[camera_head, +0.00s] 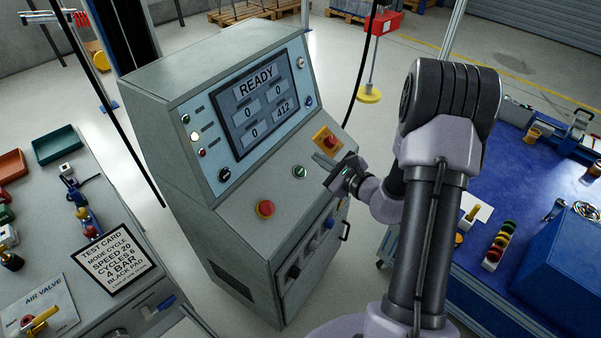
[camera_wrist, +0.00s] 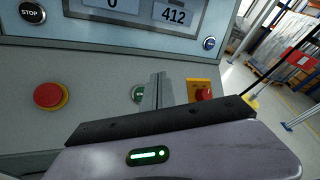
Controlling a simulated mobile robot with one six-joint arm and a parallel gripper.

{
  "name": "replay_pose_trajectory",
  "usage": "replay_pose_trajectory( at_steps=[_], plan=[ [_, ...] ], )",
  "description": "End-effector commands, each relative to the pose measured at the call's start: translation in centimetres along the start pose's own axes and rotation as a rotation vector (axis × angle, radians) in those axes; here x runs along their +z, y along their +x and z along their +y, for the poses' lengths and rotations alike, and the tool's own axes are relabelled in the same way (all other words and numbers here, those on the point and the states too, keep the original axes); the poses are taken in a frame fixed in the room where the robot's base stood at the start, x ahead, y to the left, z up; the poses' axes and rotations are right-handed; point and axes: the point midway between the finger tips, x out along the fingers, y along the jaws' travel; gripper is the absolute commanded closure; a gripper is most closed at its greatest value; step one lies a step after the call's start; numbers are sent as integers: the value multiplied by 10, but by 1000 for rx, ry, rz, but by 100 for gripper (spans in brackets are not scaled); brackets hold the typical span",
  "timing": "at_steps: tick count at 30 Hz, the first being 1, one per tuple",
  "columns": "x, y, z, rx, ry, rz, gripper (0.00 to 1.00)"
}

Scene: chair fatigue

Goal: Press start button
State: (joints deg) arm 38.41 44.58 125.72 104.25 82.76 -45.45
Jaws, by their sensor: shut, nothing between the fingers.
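The control console (camera_head: 215,120) stands in the middle of the head view, its screen (camera_head: 262,103) reading READY. A round green button (camera_head: 300,171) sits on its sloped lower panel; it also shows in the wrist view (camera_wrist: 137,94), partly hidden by my fingers. I cannot read any label on it. My gripper (camera_head: 318,160) is shut and empty, close over the panel just right of the green button in the head view. In the wrist view its fingertips (camera_wrist: 158,78) overlap the button's right side. I cannot tell whether they touch the panel.
A red mushroom button (camera_head: 265,208) lies left of the green one, and a red and yellow switch (camera_head: 326,141) lies to its upper right. A black STOP button (camera_wrist: 31,12) is beside the screen. A cluttered blue table (camera_head: 530,180) is at right.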

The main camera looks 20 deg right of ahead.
Motion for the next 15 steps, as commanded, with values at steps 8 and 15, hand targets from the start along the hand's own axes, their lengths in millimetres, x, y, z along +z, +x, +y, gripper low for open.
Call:
replay_pose_trajectory(
  at_steps=[8, 15],
  plan=[
    [-24, 30, 24, 2, 1, 0, 100],
    [-35, 46, 35, 2, 0, -1, 100]
  ],
)
